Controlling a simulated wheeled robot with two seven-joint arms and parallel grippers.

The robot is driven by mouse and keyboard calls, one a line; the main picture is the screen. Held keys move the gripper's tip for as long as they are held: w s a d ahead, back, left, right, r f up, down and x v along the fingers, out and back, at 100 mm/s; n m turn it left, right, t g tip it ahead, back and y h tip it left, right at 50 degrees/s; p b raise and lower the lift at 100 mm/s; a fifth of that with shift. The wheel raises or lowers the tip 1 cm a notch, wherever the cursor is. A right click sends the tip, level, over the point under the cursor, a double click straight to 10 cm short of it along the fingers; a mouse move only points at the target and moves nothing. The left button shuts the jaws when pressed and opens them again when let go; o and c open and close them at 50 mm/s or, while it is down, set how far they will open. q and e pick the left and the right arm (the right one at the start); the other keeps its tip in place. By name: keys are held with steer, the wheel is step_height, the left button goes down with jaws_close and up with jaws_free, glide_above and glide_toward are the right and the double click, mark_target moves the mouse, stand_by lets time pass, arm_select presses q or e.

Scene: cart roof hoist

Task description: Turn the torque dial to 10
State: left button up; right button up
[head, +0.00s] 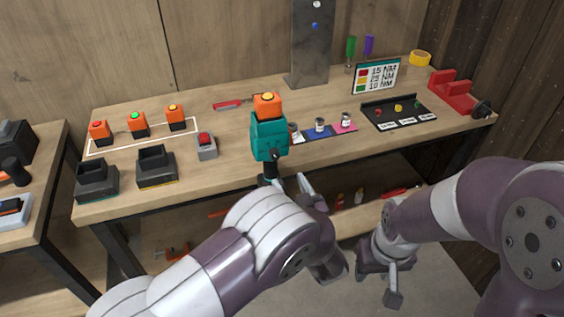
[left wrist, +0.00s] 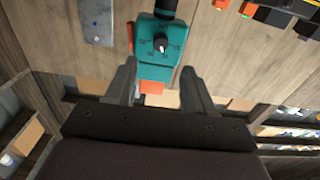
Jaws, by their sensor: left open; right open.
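The teal power tool (head: 268,137) stands upright at the table's front edge, its orange battery (head: 267,105) on top. In the left wrist view its teal housing (left wrist: 150,66) carries the torque dial (left wrist: 160,43), a dark knob with a white pointer. The marks around it are too small to read surely. The dial is hidden in the head view. My left gripper (head: 292,183) is open just below and in front of the tool; its fingers (left wrist: 160,84) lie either side of the tool in the wrist picture, apart from the dial. My right gripper (head: 383,280) is open, low in front of the table.
A sign (head: 376,76) lists red 15 NM, yellow 25 NM, green 10 NM. Beside it are a black tray (head: 398,112) with coloured pieces and a red clamp (head: 452,88). Dark chargers (head: 156,167) and several batteries (head: 137,122) stand left. A lower shelf holds loose tools.

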mark_target(276, 158)
arm_select(q)
steer(key=b+x, duration=0.1)
steer(key=x, duration=0.7)
steer(key=shift+a+f, duration=0.1)
steer(key=shift+f, duration=0.1)
steer(key=shift+w+a+r, duration=0.15)
steer(key=shift+w, duration=0.35)
steer(key=shift+b, duration=0.35)
jaws_close()
